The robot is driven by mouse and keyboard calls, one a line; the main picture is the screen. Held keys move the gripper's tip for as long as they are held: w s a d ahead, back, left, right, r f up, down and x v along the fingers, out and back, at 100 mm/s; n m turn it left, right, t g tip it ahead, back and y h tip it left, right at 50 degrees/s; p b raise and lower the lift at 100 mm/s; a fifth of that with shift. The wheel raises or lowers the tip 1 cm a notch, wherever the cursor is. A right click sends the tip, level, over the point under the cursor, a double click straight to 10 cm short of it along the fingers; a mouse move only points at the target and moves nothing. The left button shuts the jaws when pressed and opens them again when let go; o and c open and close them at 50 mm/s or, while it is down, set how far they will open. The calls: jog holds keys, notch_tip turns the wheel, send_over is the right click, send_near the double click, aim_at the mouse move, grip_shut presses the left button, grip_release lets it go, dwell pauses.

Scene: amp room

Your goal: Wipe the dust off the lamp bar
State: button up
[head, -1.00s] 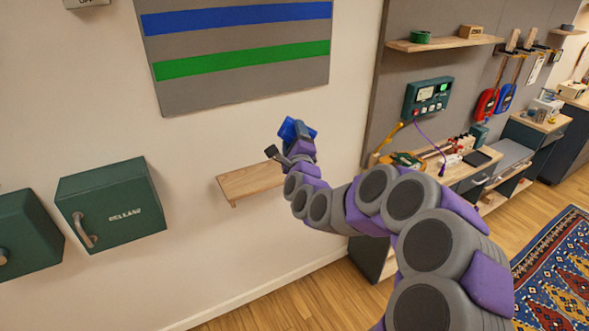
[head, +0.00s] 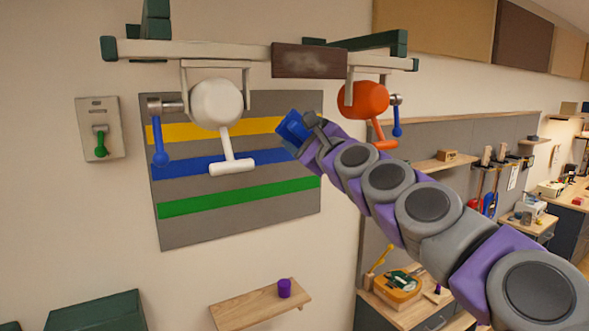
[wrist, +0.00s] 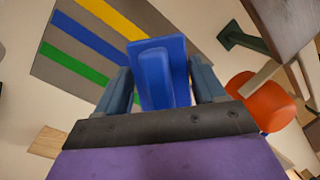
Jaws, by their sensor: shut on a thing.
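The lamp bar (head: 240,52) is a long pale beam with dark green ends, across the top of the head view. A brown block (head: 309,61) at its middle has a whitish, dusty-looking patch on its face. A white lamp (head: 216,104) and an orange lamp (head: 364,100) hang from the bar. My gripper (head: 298,130) is raised below the brown block, between the two lamps and apart from the bar. It is shut on a blue wiping block (wrist: 158,72), which sits between the two fingers in the wrist view. The gripped sides of the block are hidden.
Blue handles (head: 159,150) hang at the lamps' outer sides. A striped grey panel (head: 240,215) is on the wall behind. A wooden shelf (head: 245,309) with a purple cylinder (head: 284,288) is below. A wall switch with a green lever (head: 101,145) is at left. A workbench stands at right.

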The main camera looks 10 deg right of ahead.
jog(key=s+r+n+g+y+p, duration=0.1)
jog(key=s+r+y+p, duration=0.15)
jog(key=s+r, duration=0.4)
jog(key=s+r+n+g+y+p, duration=0.1)
jog(key=s+r+y, duration=0.25)
jog(key=r, duration=0.55)
jog(key=shift+h, duration=0.5)
jog(key=w+a, duration=0.2)
jog(key=w, duration=0.1)
jog(key=w+a+b, duration=0.1)
jog(key=w, duration=0.1)
jog(key=shift+w+f, duration=0.1)
jog(key=shift+f, duration=0.05)
jog(key=shift+w+a+p, duration=0.1)
jog(key=shift+w+p, duration=0.35)
jog(key=shift+w, duration=0.35)
